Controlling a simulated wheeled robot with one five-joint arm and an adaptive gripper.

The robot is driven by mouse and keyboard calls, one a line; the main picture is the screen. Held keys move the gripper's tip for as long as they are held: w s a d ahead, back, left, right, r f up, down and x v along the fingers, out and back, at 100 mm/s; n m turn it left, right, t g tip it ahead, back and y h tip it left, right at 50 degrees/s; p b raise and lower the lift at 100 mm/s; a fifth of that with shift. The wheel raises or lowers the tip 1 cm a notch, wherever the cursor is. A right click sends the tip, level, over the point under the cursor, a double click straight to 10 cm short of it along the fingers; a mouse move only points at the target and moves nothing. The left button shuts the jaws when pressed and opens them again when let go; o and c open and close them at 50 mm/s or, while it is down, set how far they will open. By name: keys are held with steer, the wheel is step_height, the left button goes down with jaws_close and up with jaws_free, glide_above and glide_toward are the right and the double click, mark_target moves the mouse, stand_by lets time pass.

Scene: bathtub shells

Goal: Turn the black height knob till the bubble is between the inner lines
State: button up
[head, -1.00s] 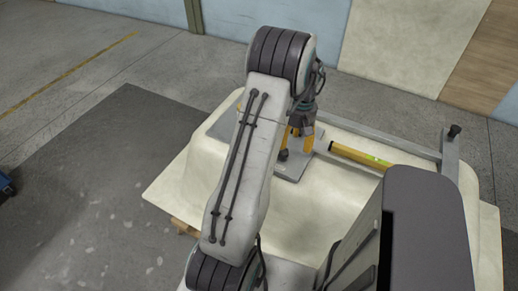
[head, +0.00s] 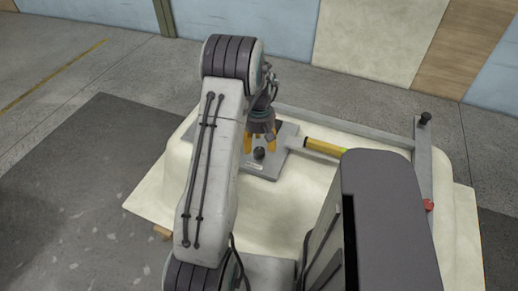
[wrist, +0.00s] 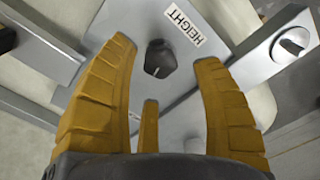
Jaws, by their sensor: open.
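The black height knob (head: 259,153) stands on a grey plate (head: 262,171) on the cream shell. In the wrist view the knob (wrist: 160,58) is beside a white label reading HEIGHT (wrist: 188,25). My gripper (head: 263,136) is open above the plate, just behind the knob in the head view. In the wrist view my open yellow fingers (wrist: 163,62) appear on both sides of the knob, with a third finger below it; none visibly grips it. The yellow level (head: 325,148) with a green vial lies to the right, partly hidden. Its bubble is too small to make out.
A grey bar frame runs along the shell's back and right side (head: 423,160). It carries another black knob (head: 425,118) at the back corner and a red knob (head: 428,205) nearer. A grey knob (wrist: 292,42) shows at right in the wrist view.

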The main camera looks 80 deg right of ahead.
mark_target(259, 150)
steer(key=shift+f, duration=1.6)
steer(key=shift+c, duration=0.2)
steer(key=c, duration=1.2)
steer(key=shift+o, duration=0.2)
steer(key=shift+f+m+b, duration=0.15)
steer(key=shift+m+b, duration=0.35)
steer(key=shift+m, duration=0.3)
steer(key=shift+m+b, duration=0.3)
steer(key=shift+m, duration=0.6)
steer(key=o, duration=1.2)
